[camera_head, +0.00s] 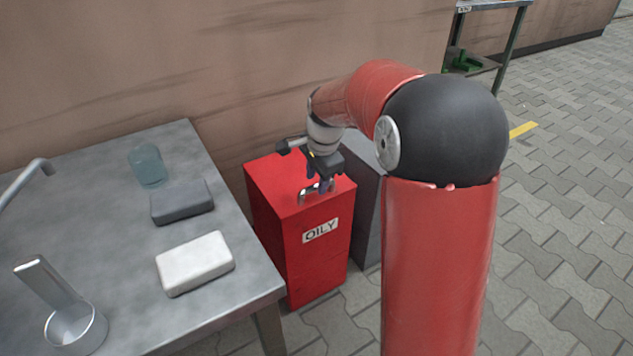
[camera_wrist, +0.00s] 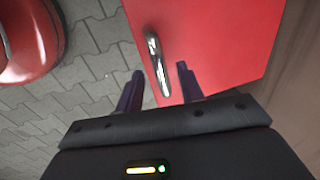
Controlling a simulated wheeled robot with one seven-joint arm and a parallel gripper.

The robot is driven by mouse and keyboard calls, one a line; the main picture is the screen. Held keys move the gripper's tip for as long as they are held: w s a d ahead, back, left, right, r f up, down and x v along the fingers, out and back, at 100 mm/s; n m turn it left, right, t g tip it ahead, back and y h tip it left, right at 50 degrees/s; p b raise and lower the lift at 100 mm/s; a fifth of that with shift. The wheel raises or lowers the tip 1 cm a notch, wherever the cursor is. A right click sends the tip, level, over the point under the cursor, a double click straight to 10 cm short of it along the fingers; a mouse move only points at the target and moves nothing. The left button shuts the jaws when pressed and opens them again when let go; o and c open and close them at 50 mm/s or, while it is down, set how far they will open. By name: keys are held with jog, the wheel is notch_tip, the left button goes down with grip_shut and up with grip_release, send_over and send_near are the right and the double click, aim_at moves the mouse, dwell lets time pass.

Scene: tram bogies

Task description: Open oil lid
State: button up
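The oily bin (camera_head: 300,242) is a red box with an "OILY" label on its front, standing on the floor beside the table. Its red lid (camera_head: 270,178) lies flat and closed on top. A shiny metal handle (camera_head: 311,194) sits near the lid's front edge. In the wrist view the handle (camera_wrist: 157,62) stands out from the red lid (camera_wrist: 215,40). My gripper (camera_head: 318,187) is just above the handle, pointing down. In the wrist view my gripper (camera_wrist: 160,73) is open, with the handle's near end between its two dark fingers. I cannot tell whether either finger touches it.
A grey metal table (camera_head: 110,200) stands left of the bin, bearing a glass (camera_head: 147,166), a dark grey block (camera_head: 181,202), a white block (camera_head: 195,263) and a metal cup (camera_head: 75,328). A grey box (camera_head: 368,200) stands right behind the bin. A wall closes the back.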

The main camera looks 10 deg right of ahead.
jog(key=shift+w+f, duration=0.1)
jog(key=shift+f, duration=0.55)
grip_shut()
jog(key=shift+r, duration=0.1)
